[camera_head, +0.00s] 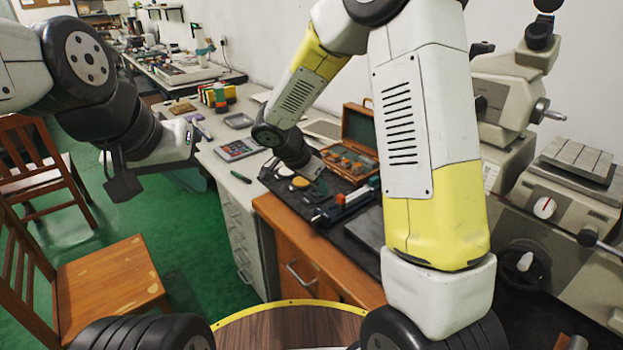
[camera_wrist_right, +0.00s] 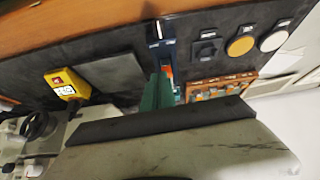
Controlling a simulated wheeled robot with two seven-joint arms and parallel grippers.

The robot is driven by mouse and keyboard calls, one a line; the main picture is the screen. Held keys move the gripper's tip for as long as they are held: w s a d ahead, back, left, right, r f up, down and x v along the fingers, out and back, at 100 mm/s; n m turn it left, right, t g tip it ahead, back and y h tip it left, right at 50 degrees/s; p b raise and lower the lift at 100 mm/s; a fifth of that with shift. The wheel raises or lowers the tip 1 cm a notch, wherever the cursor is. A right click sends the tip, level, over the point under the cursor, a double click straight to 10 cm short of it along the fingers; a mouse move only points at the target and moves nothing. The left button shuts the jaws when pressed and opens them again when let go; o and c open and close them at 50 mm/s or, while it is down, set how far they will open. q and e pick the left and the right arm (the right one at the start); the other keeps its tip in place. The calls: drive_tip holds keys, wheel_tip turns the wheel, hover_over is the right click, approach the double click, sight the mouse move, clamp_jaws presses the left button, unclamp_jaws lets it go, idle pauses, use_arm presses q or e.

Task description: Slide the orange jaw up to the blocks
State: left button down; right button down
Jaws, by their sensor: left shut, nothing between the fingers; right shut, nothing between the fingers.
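A long blue fixture (camera_head: 352,203) lies on the dark mat of the bench in the head view. It also shows in the right wrist view (camera_wrist_right: 160,52), partly behind my fingers. A small orange-red part, likely the orange jaw (camera_wrist_right: 168,73), shows right beside my fingers in that view; whether they touch it I cannot tell. The blocks cannot be made out for certain. My left gripper (camera_head: 192,140) is shut and empty, left of the bench.
An open wooden case (camera_head: 352,152) with metal pieces stands behind the fixture. Yellow and white discs (camera_wrist_right: 240,45) lie on the mat (camera_wrist_right: 100,40). A yellow device (camera_wrist_right: 67,84) and a grey plate (camera_wrist_right: 112,76) lie nearby. Machines (camera_head: 570,190) stand at right.

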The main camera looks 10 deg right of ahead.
sight(339, 200)
drive_tip(key=shift+w+a+f, duration=0.35)
drive_tip(key=shift+w+f, duration=0.1)
drive_tip(key=shift+f, duration=0.25)
drive_tip(key=shift+d+f+m, duration=0.1)
drive_tip(key=shift+m, duration=0.2)
drive_tip(key=x, duration=0.5)
drive_tip(key=shift+w+d+r, duration=0.2)
drive_tip(key=shift+w+d, duration=0.2)
drive_tip(key=shift+d, duration=0.1)
drive_tip(key=shift+w+d+f, duration=0.2)
drive_tip(key=shift+w+d, duration=0.05)
drive_tip(key=shift+d, duration=0.15)
drive_tip(key=shift+w+d+f, duration=0.25)
drive_tip(key=shift+w+d, duration=0.05)
drive_tip(key=shift+d, duration=0.15)
drive_tip(key=shift+w+d, duration=0.1)
drive_tip(key=shift+d, duration=0.1)
drive_tip(key=shift+s+a, duration=0.3)
drive_tip(key=shift+a, duration=0.2)
drive_tip(key=shift+s+a, duration=0.25)
drive_tip(key=shift+a, duration=0.2)
drive_tip(key=shift+s+a+r, duration=0.1)
drive_tip(key=shift+a+r, duration=0.05)
drive_tip(key=shift+r, duration=0.5)
drive_tip(key=shift+s+a+r, duration=0.1)
drive_tip(key=shift+a+r, duration=0.05)
drive_tip(key=shift+r, duration=0.55)
drive_tip(key=shift+s+a+r, duration=0.1)
drive_tip(key=shift+a+r, duration=0.05)
drive_tip(key=shift+r, duration=0.5)
